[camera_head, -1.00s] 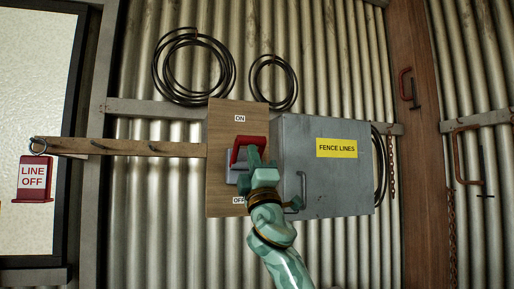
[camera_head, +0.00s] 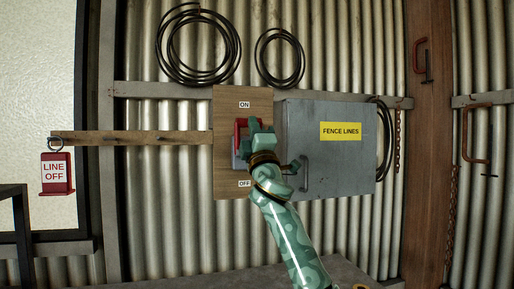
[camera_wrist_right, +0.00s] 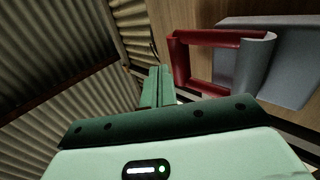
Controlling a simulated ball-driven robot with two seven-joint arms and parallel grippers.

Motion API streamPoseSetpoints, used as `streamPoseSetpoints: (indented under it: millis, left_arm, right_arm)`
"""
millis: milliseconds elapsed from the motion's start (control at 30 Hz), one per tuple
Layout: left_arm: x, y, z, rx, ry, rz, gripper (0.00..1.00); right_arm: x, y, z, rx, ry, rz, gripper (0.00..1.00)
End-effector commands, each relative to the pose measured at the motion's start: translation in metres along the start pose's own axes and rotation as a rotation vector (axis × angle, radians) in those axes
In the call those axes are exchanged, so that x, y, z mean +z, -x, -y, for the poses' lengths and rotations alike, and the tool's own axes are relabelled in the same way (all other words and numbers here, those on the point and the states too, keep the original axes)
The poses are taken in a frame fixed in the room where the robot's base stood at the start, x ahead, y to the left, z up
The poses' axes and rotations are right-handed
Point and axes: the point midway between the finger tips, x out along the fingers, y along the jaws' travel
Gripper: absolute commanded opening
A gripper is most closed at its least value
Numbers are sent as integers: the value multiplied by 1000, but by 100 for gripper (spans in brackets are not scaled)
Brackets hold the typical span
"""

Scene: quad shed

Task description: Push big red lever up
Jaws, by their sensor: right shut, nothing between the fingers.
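The big red lever (camera_head: 238,126) is on a wooden board (camera_head: 228,185) between the ON label (camera_head: 244,104) and the OFF label (camera_head: 244,183). My right gripper (camera_head: 254,127) is shut and empty, and hides much of the lever in the head view. In the right wrist view, the lever's red U-shaped handle (camera_wrist_right: 205,37) joins a grey body (camera_wrist_right: 245,65). The shut fingers of my right gripper (camera_wrist_right: 158,75) are just left of the handle there; I cannot tell whether they touch it. My left gripper is not in view.
A grey metal box (camera_head: 335,165) labelled FENCE LINES stands right beside the board, close to my right arm. A wooden rail (camera_head: 150,138) holds a red LINE OFF tag (camera_head: 55,173) at the left. Wire coils (camera_head: 198,45) hang above.

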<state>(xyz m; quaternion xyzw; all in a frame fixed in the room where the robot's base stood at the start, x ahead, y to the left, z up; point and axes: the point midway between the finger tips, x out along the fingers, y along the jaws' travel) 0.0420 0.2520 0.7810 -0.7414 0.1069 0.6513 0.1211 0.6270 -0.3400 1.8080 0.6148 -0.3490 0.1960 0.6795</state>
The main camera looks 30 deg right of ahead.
Motion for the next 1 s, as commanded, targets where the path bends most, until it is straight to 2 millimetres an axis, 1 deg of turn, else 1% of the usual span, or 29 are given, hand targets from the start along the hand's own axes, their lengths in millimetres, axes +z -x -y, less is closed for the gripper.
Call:
streamPoseSetpoints:
  millis: [400, 1000]
  left_arm:
    - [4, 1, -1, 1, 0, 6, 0]
    - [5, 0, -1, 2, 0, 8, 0]
  right_arm:
    - [0, -7, -1, 0, 0, 1, 0]
    - [2, -7, 0, 0, 0, 0, 0]
